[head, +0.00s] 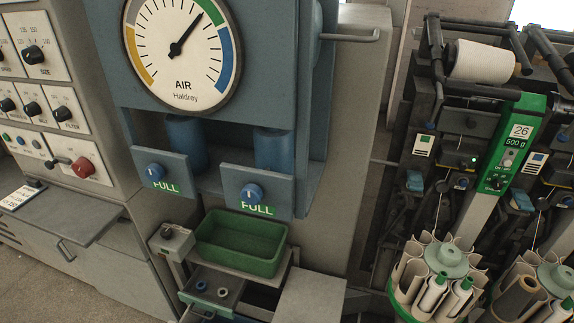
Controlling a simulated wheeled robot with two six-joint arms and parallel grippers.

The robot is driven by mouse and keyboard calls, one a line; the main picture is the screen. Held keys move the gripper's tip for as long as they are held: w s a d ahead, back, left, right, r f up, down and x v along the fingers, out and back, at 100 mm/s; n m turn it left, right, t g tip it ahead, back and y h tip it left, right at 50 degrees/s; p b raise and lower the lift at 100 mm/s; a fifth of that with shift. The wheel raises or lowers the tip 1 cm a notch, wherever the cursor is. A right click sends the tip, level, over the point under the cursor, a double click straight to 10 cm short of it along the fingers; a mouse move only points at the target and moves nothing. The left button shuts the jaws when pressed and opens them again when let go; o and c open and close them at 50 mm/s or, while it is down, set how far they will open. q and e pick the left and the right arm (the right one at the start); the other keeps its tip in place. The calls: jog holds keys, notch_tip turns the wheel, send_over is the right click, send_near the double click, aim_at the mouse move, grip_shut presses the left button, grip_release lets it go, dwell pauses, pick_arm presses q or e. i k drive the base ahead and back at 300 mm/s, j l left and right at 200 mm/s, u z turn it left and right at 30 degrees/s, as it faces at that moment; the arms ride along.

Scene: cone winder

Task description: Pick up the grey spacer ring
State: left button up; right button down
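A small light grey ring (223,292), which looks like the spacer ring, lies in a small open drawer (233,303) low in the middle of the head view. A second small ring (201,285), darker and bluish, lies to its left, apart from it. The drawer sits below and in front of a green bin. Neither of my grippers shows in this view.
The green bin (240,243) stands above the drawer, under two blue-knobbed panels marked FULL (258,189). A grey shelf (312,295) is to the right. The winder with its green-rimmed carousel of tubes (440,275) stands further right. A control cabinet (60,110) is at left.

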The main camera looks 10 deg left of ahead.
aim_at(221, 289)
jog(key=u, duration=1.15)
